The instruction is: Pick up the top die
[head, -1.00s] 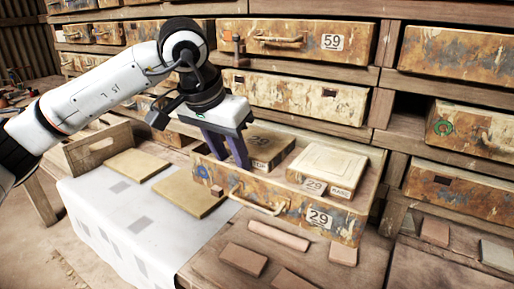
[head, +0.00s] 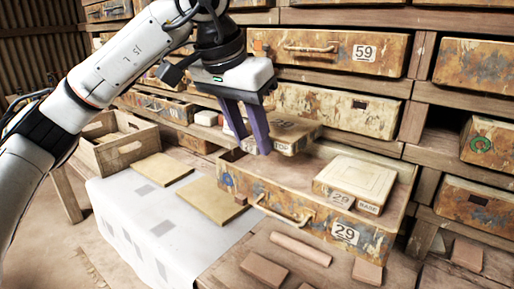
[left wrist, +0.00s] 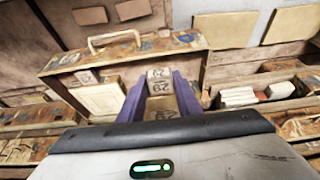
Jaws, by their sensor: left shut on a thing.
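My left gripper (head: 256,146) is shut on the top die (head: 298,140), a worn tan block with a "TOP" label. The gripper's purple fingers hide part of the die. The die is held above the open drawer marked 29 (head: 317,223). In the left wrist view the die (left wrist: 160,88) sits between the two fingers, with 29 labels showing. The pale base die (head: 355,178), labelled 29 and BASE, lies in the right part of the drawer. It also shows in the left wrist view (left wrist: 103,98). My right gripper is not in view.
Several brown tiles (head: 264,268) lie on the front bench. Closed drawers (head: 340,108) rise behind.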

